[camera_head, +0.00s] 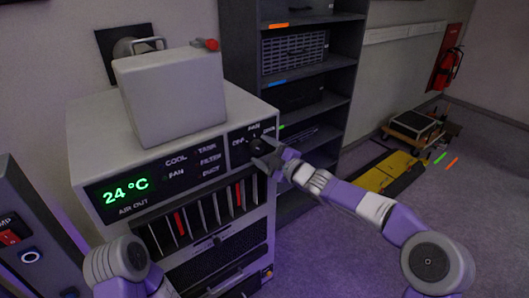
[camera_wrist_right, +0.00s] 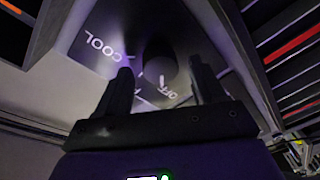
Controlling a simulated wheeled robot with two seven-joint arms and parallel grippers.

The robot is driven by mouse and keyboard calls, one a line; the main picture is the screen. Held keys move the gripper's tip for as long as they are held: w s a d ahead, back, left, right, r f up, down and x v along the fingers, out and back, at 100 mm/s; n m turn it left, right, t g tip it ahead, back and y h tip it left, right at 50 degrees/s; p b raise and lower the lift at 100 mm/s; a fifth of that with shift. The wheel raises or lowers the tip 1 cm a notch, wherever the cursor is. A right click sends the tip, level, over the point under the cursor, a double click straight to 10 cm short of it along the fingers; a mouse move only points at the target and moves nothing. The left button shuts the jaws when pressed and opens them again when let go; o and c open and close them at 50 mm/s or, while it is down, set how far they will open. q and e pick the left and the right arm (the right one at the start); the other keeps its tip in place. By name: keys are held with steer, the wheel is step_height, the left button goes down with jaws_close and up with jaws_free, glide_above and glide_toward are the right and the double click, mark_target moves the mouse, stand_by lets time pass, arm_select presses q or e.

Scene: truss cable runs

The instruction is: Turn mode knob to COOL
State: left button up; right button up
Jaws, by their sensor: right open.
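The dark round mode knob (camera_wrist_right: 160,58) stands on a black panel in the right wrist view. A white mark on its near side points toward the OFF label (camera_wrist_right: 166,92). The COOL label (camera_wrist_right: 101,43) is to the upper left of the knob. My right gripper (camera_wrist_right: 163,84) is open, with one finger on either side of the knob's near part; I cannot tell whether they touch it. In the head view my right gripper (camera_head: 266,158) is at the small knob panel (camera_head: 240,147) and partly hides the knob. Only part of my left arm shows; its gripper is out of view.
The cabinet's display (camera_head: 125,191) reads 24 °C. Below the panel are vertical slots (camera_head: 205,212) with red strips. A grey box (camera_head: 170,95) sits on top of the cabinet. A dark shelf rack (camera_head: 240,60) stands close behind on the right.

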steer(key=c, duration=1.1)
steer(key=shift+o, duration=0.2)
